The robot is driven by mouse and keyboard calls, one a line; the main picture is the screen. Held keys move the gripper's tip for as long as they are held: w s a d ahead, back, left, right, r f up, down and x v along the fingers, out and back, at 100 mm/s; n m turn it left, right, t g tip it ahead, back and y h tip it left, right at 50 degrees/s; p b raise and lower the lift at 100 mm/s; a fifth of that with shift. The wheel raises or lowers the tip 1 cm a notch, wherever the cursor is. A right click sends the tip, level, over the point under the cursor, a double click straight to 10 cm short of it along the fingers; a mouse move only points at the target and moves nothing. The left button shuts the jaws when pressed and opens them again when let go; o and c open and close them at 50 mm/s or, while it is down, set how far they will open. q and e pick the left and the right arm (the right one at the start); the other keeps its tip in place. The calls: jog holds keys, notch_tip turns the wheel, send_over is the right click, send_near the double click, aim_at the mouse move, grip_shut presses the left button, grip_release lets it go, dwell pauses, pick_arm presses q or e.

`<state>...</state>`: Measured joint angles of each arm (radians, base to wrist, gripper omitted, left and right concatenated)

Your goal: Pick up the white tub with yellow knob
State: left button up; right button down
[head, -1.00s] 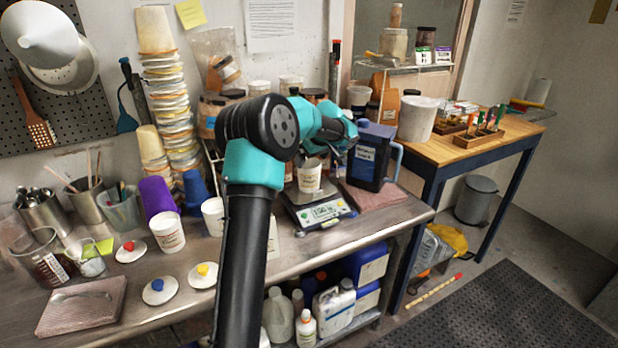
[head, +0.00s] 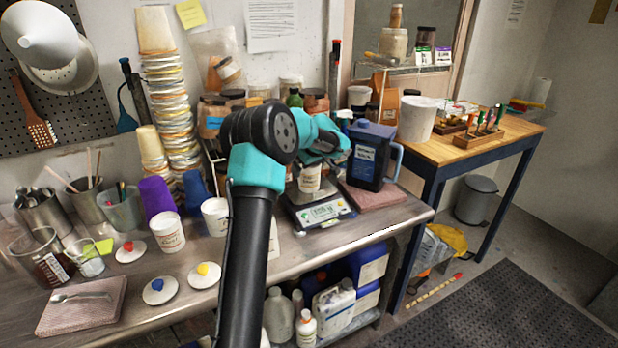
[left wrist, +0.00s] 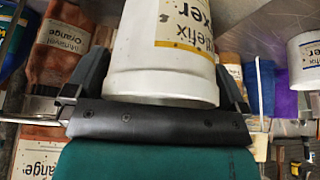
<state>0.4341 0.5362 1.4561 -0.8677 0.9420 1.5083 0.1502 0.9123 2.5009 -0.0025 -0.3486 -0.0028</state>
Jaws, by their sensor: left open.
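A white lid-like disc with a yellow knob (head: 204,275) lies flat at the front edge of the steel bench; a tub under it does not show. A white labelled tub (head: 309,178) stands at the scale. My left gripper (head: 322,158) is at this tub's upper part, its fingers partly hidden by my own arm. In the left wrist view the tub (left wrist: 165,60), with a yellow line on its label, is between the two dark fingers, which are open. I cannot tell whether they touch it. My right gripper is not in view.
The scale (head: 322,212) has a lit display. A blue jug (head: 371,155) stands close right of the gripper. Jars crowd behind it. White cups (head: 168,231), a blue-knobbed lid (head: 159,290), a red-knobbed lid (head: 130,251) and a pink folded cloth (head: 80,306) are to the left.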

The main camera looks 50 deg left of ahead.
pick_arm(q)
jog(key=shift+c, duration=0.5)
jog(key=c, duration=0.7)
jog(key=shift+o, duration=0.2)
jog(key=shift+r, duration=0.15)
jog(key=s+d+r, duration=0.4)
jog(key=s+d, duration=0.6)
jog(key=d, duration=0.2)
jog(key=shift+s+r, duration=0.25)
jog(key=shift+r, duration=0.15)
